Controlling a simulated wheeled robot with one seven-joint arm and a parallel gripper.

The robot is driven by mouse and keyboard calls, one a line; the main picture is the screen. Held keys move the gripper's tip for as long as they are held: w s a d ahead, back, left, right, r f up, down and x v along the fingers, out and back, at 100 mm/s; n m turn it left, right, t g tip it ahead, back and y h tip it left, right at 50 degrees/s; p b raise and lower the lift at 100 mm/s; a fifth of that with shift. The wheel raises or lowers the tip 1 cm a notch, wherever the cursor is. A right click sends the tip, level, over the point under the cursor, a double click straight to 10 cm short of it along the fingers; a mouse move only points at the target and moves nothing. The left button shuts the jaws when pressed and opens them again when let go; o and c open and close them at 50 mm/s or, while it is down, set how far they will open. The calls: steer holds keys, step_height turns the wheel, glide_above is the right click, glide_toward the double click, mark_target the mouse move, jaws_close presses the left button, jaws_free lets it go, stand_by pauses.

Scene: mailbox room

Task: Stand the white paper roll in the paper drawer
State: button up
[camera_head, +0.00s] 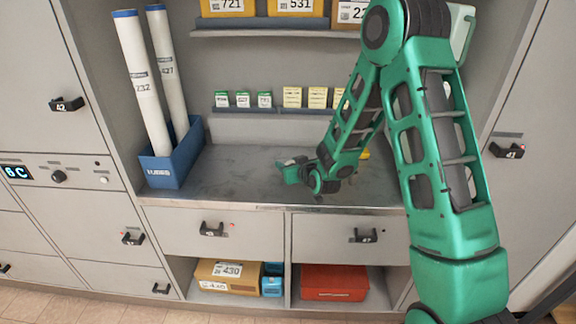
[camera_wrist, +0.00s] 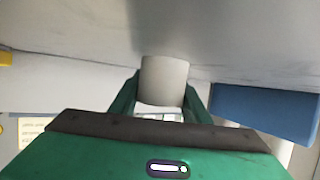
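My gripper (camera_head: 292,172) is low over the grey metal counter, right of the blue tubes bin. In the wrist view my gripper (camera_wrist: 162,100) has its two green fingers against both sides of a short white roll (camera_wrist: 165,78), shut on it. The roll's far end points toward the counter surface. In the head view only a small pale part of it shows at the fingers. Two drawers are under the counter, the left drawer (camera_head: 180,231) and the right drawer (camera_head: 315,236), both shut. I cannot read which is the paper drawer.
The blue bin (camera_head: 160,172) holds two tall white tubes (camera_head: 139,85). It also shows in the wrist view (camera_wrist: 265,108). Shelves with small boxes (camera_head: 292,97) and yellow parcels are behind. A cardboard box (camera_head: 228,274) and a red box (camera_head: 335,282) sit below.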

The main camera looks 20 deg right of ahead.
steer(key=o, duration=0.3)
steer(key=shift+r, duration=0.1)
steer(key=v, duration=1.2)
